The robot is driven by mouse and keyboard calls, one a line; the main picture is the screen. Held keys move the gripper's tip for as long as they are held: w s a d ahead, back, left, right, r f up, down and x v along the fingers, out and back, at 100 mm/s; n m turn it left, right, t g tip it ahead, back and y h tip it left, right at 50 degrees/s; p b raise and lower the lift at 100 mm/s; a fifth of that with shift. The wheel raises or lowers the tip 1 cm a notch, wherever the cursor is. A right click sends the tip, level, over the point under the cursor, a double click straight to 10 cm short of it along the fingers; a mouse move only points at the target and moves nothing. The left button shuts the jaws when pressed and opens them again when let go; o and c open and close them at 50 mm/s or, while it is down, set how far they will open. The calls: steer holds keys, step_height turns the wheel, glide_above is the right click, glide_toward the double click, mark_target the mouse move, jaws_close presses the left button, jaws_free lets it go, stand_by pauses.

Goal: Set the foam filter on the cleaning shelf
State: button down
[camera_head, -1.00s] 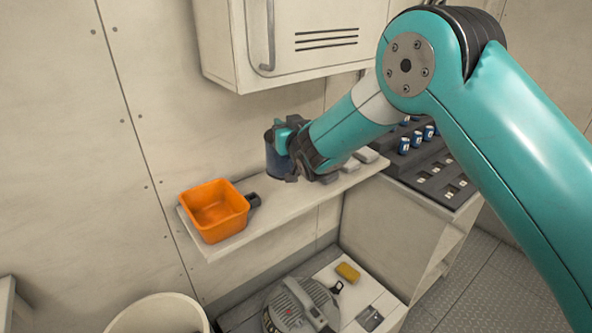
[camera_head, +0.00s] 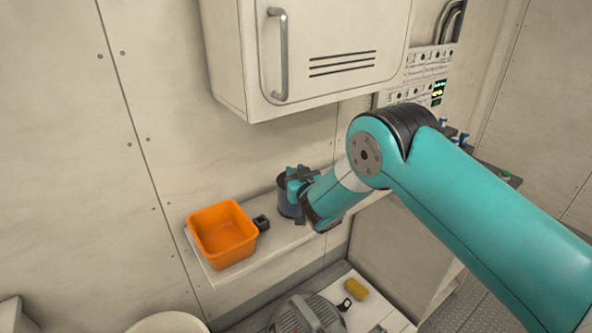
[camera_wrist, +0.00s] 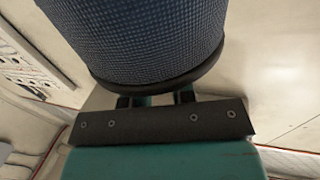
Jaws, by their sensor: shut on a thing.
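The foam filter, a dark blue textured cylinder with a dark end rim, shows in the head view (camera_head: 287,209) and fills the top of the wrist view (camera_wrist: 140,35). My gripper (camera_head: 299,182) is shut on it and partly covers it. The filter is upright over the pale wall shelf (camera_head: 279,239), right of an orange tub. I cannot tell whether its base touches the shelf. My arm hides the shelf's right part. No label shows which surface is the cleaning shelf.
The orange tub (camera_head: 223,236) stands on the shelf's left end, with a small black block (camera_head: 262,222) beside it. A wall cabinet (camera_head: 330,60) hangs above. Below are a grey round-bodied machine (camera_head: 308,315) and a yellow sponge-like block (camera_head: 356,289).

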steer(key=shift+f, duration=0.1)
steer(key=shift+f, duration=0.1)
steer(key=c, duration=1)
jaws_free()
steer(key=shift+o, duration=0.2)
steer(key=shift+r, duration=0.2)
steer(key=shift+s+f, duration=0.15)
steer(key=shift+s, duration=0.05)
steer(key=b+v, duration=1)
steer(key=v, duration=0.1)
steer(key=shift+s+d+b, duration=0.15)
steer(key=shift+s+b, duration=0.15)
